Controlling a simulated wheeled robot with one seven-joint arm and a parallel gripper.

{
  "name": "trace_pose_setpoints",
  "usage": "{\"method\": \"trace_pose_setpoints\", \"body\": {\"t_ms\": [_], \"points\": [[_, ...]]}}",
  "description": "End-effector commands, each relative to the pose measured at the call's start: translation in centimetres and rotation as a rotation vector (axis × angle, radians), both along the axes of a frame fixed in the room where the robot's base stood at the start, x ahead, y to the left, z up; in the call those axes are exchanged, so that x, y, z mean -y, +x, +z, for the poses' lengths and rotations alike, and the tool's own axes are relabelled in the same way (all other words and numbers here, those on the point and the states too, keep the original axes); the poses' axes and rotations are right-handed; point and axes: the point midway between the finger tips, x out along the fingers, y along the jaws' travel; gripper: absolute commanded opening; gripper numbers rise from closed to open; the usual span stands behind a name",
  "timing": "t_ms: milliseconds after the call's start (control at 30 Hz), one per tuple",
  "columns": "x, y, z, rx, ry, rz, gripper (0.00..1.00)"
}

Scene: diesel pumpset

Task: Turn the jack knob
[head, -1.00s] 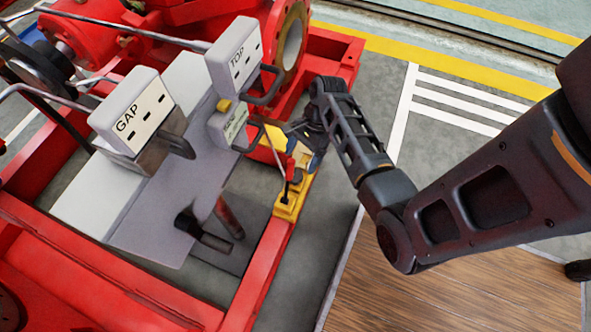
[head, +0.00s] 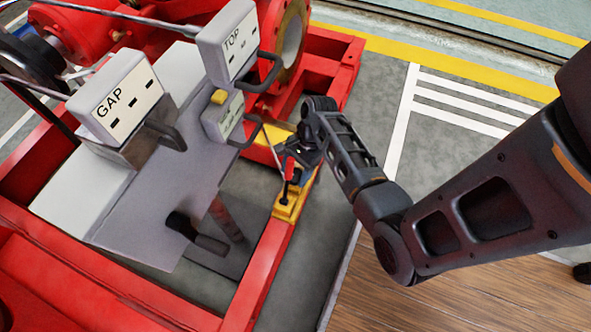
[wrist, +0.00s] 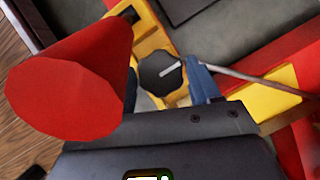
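The jack knob (wrist: 162,74) is a dark, lobed knob with a pale pointer, on a yellow bracket (wrist: 150,35) in the wrist view. My gripper (wrist: 167,90) has a blue finger to the right of the knob and a dark blue finger to its left, partly hidden by a red cone. The fingers are apart, with the knob showing between them. I cannot tell whether either finger touches it. In the head view my gripper (head: 302,148) is over the yellow bracket (head: 288,207), and I cannot make out the knob clearly there.
A red cone-shaped grip (wrist: 70,85) stands close to my gripper; a red-handled lever (head: 289,170) shows there in the head view. White GAP (head: 115,100) and TOP (head: 227,42) boxes with dark handles stand left. A red rail (head: 250,280) runs below; open floor lies right.

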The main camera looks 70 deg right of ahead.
Motion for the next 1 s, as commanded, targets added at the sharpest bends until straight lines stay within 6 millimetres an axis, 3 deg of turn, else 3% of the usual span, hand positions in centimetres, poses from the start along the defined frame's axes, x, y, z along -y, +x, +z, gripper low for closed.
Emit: {"method": "trace_pose_setpoints", "body": {"t_ms": [367, 667, 1000], "points": [[0.00, 0.00, 0.01, 0.000, 0.000, 0.000, 0.26], [0.03, 0.07, 0.25, -0.001, -0.001, 0.046, 0.26], [0.02, 0.30, 0.54, -0.002, 0.000, 0.277, 0.26]]}}
